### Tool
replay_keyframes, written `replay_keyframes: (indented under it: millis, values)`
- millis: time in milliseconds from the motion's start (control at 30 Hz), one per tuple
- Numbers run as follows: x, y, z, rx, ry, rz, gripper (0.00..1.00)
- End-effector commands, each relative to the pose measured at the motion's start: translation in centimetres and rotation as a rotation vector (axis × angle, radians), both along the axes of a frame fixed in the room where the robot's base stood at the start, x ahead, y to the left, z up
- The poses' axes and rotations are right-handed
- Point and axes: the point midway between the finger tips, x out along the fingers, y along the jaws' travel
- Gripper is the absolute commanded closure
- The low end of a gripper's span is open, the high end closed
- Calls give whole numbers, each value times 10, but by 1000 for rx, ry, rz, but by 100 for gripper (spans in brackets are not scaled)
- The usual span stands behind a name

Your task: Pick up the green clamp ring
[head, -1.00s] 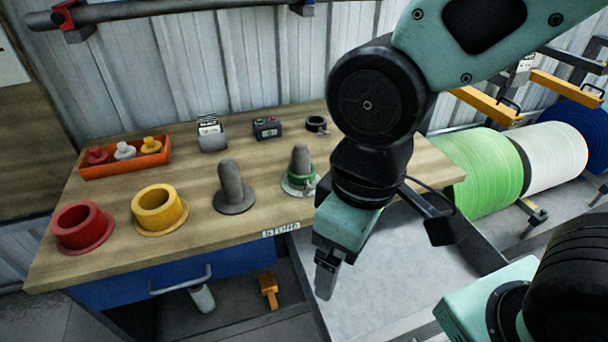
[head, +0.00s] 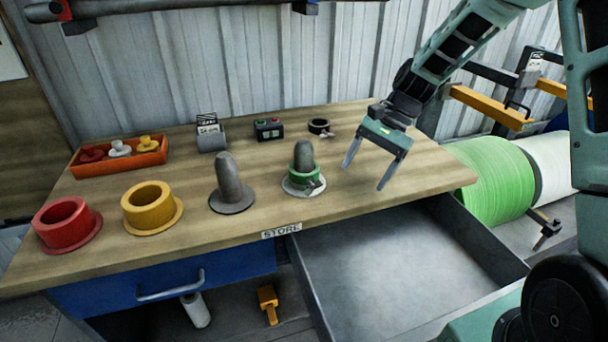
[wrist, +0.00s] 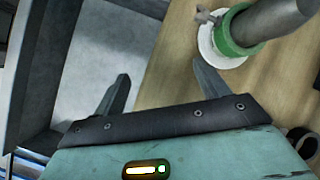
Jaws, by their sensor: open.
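The green clamp ring (head: 304,176) sits around the base of a grey post (head: 304,154) on a pale round flange (head: 293,190), toward the right of the bench. In the wrist view the ring (wrist: 229,38) shows at the upper right, around the post. My gripper (head: 366,175) is open and empty, to the right of the ring and apart from it, fingers pointing down above the bench's right part. In the wrist view the open fingers (wrist: 160,88) lie below and left of the ring.
A bare grey post (head: 229,180), a yellow collar (head: 152,207) and a red collar (head: 66,225) stand to the left. A black ring (head: 319,127), control box (head: 268,129) and orange tray (head: 76,168) are behind. An open, empty drawer (head: 480,236) juts out at front right.

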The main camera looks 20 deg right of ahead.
Motion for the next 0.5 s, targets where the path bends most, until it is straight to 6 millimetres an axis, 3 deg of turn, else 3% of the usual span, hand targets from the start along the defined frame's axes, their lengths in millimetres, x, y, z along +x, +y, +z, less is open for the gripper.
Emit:
replay_keyframes:
  millis: [33, 200, 400, 500]
  values:
    - [17, -6, -3, 87, 59, -94, 26]
    - [63, -22, 7, 371, 229, -331, 26]
    - [89, -44, 21, 566, 328, -452, 26]
    - [93, -43, 22, 594, 342, -465, 26]
